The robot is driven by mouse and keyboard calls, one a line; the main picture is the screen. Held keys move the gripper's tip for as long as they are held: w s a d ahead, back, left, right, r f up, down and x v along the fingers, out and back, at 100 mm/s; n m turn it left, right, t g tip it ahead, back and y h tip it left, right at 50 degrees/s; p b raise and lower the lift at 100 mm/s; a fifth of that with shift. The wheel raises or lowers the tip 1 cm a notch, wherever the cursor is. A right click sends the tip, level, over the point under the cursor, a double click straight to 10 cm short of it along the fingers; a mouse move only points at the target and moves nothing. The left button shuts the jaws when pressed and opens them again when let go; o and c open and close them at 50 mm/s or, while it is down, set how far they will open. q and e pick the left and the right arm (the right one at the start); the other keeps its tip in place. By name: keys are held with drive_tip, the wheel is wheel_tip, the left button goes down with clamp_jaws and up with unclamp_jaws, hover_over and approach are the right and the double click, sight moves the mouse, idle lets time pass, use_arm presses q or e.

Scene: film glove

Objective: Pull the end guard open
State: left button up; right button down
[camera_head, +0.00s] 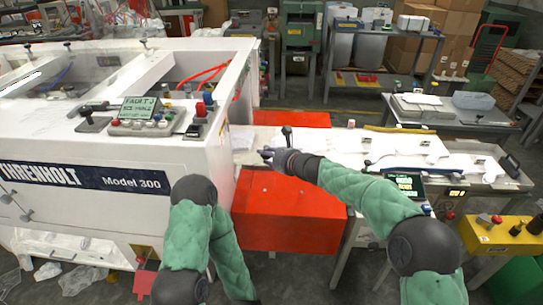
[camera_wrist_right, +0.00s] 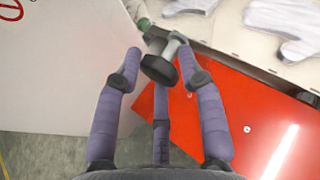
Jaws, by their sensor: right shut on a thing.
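A red guard panel (camera_head: 285,212) with small bolts stands at the end of the white machine (camera_head: 110,215); its red surface also shows in the right wrist view (camera_wrist_right: 255,115). My right gripper (camera_head: 268,154) is over the panel's top edge, close to the machine's end. In the right wrist view its purple fingers (camera_wrist_right: 160,75) are shut around a black knob (camera_wrist_right: 160,68) on a metal stem. What the knob is fixed to is hidden. The panel stands close against the machine's end. My left arm hangs low at the bottom, and its gripper is out of the picture.
A control panel with a small screen (camera_head: 139,107) sits on the machine top. A light table (camera_head: 400,150) with pale gloves extends right. A second screen (camera_head: 405,185) and a yellow button box (camera_head: 500,236) stand at right.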

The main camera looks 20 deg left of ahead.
drive_tip(key=shift+s+a+f, duration=0.3)
drive_tip(key=shift+s+a, duration=0.25)
drive_tip(key=shift+s, duration=0.05)
drive_tip(key=c, duration=1.1)
unclamp_jaws()
drive_tip(key=shift+o, duration=1.4)
drive_tip(key=shift+s+a, duration=0.1)
drive_tip(key=shift+r, duration=0.15)
drive_tip(key=shift+r, duration=0.1)
drive_tip(key=shift+d+r, duration=0.2)
drive_tip(key=shift+d, duration=0.15)
drive_tip(key=v, duration=1.1)
drive_tip(key=shift+d, duration=0.25)
